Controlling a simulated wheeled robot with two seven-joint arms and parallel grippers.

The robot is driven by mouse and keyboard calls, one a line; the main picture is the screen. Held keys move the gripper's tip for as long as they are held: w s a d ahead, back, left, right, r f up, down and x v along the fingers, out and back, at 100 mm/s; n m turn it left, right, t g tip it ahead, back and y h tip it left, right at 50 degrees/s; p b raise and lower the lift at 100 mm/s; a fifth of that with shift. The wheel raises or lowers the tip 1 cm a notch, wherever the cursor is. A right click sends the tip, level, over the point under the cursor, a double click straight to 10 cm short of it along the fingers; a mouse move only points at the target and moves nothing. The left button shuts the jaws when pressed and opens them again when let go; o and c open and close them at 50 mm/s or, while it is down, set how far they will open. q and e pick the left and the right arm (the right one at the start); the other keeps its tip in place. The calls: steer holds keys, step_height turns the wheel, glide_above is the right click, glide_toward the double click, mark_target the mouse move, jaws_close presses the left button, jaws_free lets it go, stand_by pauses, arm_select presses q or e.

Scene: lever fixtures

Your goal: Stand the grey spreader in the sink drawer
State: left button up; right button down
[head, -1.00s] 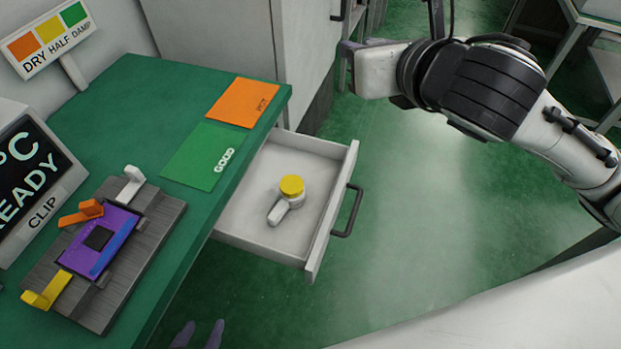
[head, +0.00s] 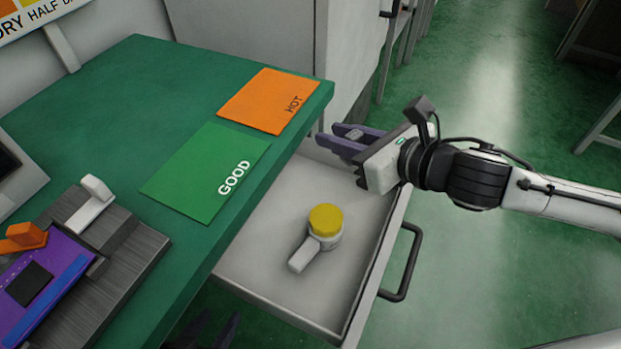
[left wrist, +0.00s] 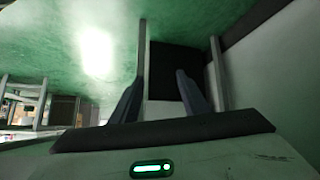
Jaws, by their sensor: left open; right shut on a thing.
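The sink drawer (head: 275,225) is pulled out beneath the green table's right edge. My right gripper (head: 332,137) is over the drawer's far end, fingers pointing left. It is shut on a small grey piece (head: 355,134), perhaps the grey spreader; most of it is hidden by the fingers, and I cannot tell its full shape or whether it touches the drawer. My left gripper (head: 212,332) shows only as dark fingertips at the bottom edge, below the table and left of the drawer. In the left wrist view the left gripper (left wrist: 158,88) is open and empty.
A white piece with a yellow top (head: 325,220) and a grey arm lies mid-drawer. The drawer handle (head: 405,265) juts out right. Green GOOD (head: 205,170) and orange HOT (head: 268,100) cards lie on the table (head: 130,90). A clamp fixture (head: 90,270) stands front left.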

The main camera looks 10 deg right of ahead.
step_height(320, 180, down, 8)
steer(key=b, duration=0.3)
steer(key=shift+f, duration=0.45)
steer(key=shift+w+a, duration=0.1)
steer(key=shift+w, duration=0.05)
steer(key=w+a, duration=0.1)
steer(key=w+a+b, duration=0.1)
steer(key=w, duration=0.1)
steer(key=shift+w+a, duration=0.15)
steer(key=shift+w, duration=0.05)
steer(key=shift+s+f+b, duration=0.15)
steer(key=shift+f+b, duration=0.15)
steer(key=shift+f, duration=0.4)
steer(key=shift+r, duration=0.1)
steer(key=shift+f, duration=0.7)
steer(key=c, duration=1.5)
jaws_free()
steer(key=shift+s+d, duration=0.1)
steer(key=shift+d, duration=0.1)
steer(key=shift+c, duration=0.2)
arm_select(q)
steer(key=shift+w+d+f+n+t, duration=0.15)
steer(key=shift+d+f+n+t, duration=0.25)
steer(key=shift+f, duration=0.5)
arm_select(e)
steer(key=shift+f, duration=0.15)
arm_select(q)
steer(key=shift+d, duration=0.1)
